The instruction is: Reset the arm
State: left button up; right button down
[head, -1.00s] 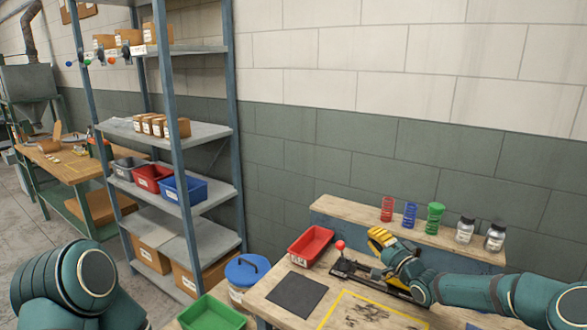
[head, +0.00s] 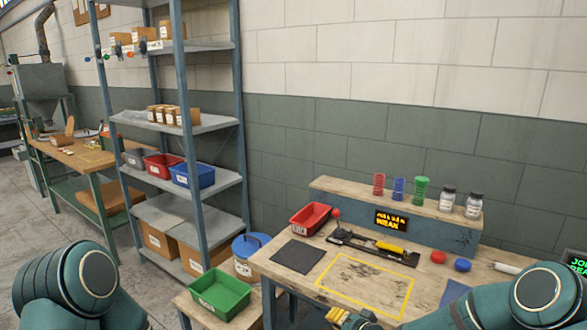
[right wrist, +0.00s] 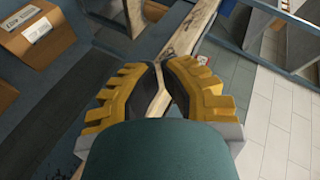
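The coiler (head: 372,245) lies along the back of the wooden workbench (head: 262,262). It has a red-knobbed lever (head: 336,214) at its left end and a yellow handle (head: 391,249) toward its right. My right gripper (head: 343,318) shows at the bottom edge of the head view, in front of the bench's yellow outline and clear of the coiler. In the right wrist view my right gripper (right wrist: 161,72) has a narrow gap between its yellow and black fingertips, with nothing held. My left gripper is out of view; only part of that arm shows.
A raised ledge (head: 330,186) holds red, blue and green springs and two jars. A lit display (head: 391,221) is on its front. A red bin (head: 310,218), dark mat (head: 298,256), red button (head: 438,257) and blue button (head: 462,265) are on the bench. Shelving (head: 213,122) stands left.

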jog(key=s+f+n+g+h+b, duration=0.1)
jog(key=s+f+g, duration=0.2)
jog(key=s, duration=0.6)
jog(key=s+a+f+n+g+h+b, duration=0.1)
jog(key=s+f+n+g+b, duration=0.1)
jog(key=s+f, duration=0.6)
jog(key=s+f+n+g+h+b, duration=0.1)
jog(key=s+f+g, duration=0.3)
jog(key=s, duration=0.7)
jog(key=shift+a+f+n+b, duration=0.3)
jog(key=shift+f+n, duration=0.2)
jog(key=shift+f, duration=0.3)
